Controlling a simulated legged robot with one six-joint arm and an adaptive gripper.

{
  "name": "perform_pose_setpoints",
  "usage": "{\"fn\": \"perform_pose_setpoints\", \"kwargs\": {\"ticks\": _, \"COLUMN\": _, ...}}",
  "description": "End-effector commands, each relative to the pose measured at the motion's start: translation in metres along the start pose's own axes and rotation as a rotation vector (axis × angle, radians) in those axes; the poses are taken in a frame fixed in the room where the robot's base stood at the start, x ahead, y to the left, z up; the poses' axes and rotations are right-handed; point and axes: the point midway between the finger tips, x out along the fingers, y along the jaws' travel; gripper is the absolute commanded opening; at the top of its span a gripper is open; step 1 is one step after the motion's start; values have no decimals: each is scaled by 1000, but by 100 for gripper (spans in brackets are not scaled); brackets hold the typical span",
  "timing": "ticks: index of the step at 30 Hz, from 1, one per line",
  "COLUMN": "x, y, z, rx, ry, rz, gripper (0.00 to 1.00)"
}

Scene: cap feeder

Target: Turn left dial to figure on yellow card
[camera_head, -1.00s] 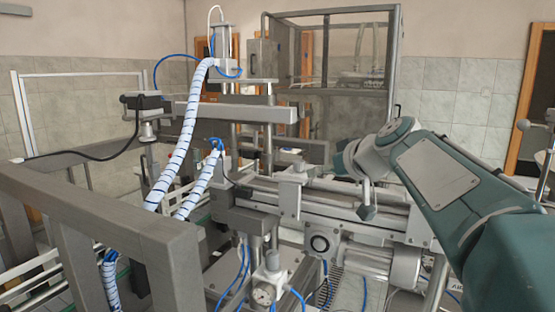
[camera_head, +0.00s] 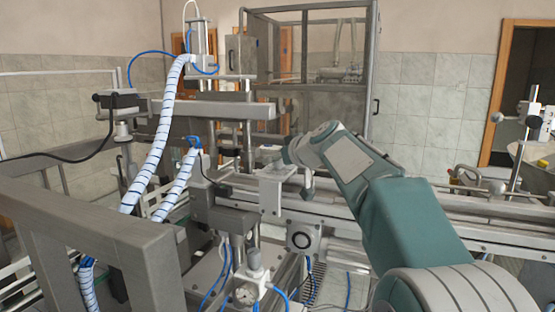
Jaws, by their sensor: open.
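No yellow card can be made out. My arm reaches in from the lower right. My gripper (camera_head: 308,190) shows only in part, as a small grey piece hanging below the wrist, in front of the machine's rail. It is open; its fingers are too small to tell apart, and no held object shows. It is above and to the right of the dial, well apart from it.
A thick grey frame (camera_head: 100,240) stands at the front left. White banded hoses (camera_head: 160,140) run up the machine. A horizontal rail (camera_head: 345,207) crosses behind my wrist. A glazed cabinet (camera_head: 310,60) stands behind. A stand (camera_head: 517,150) with a small yellow part is at right.

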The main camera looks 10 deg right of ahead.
Motion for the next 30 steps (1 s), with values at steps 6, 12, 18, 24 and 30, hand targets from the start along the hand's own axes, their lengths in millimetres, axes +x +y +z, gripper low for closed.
{"fn": "perform_pose_setpoints", "kwargs": {"ticks": 6, "x": 3, "y": 0, "z": -1, "rx": 0, "ry": 1, "rz": 0, "gripper": 75}}
{"fn": "perform_pose_setpoints", "kwargs": {"ticks": 12, "x": 3, "y": 0, "z": 0, "rx": 0, "ry": 1, "rz": 0, "gripper": 26}}
{"fn": "perform_pose_setpoints", "kwargs": {"ticks": 18, "x": 3, "y": 0, "z": 0, "rx": 0, "ry": 1, "rz": 0, "gripper": 0}}
{"fn": "perform_pose_setpoints", "kwargs": {"ticks": 24, "x": 3, "y": 0, "z": 0, "rx": 4, "ry": 0, "rz": 6, "gripper": 0}}
{"fn": "perform_pose_setpoints", "kwargs": {"ticks": 30, "x": 4, "y": 0, "z": 0, "rx": 19, "ry": -1, "rz": 43, "gripper": 0}}
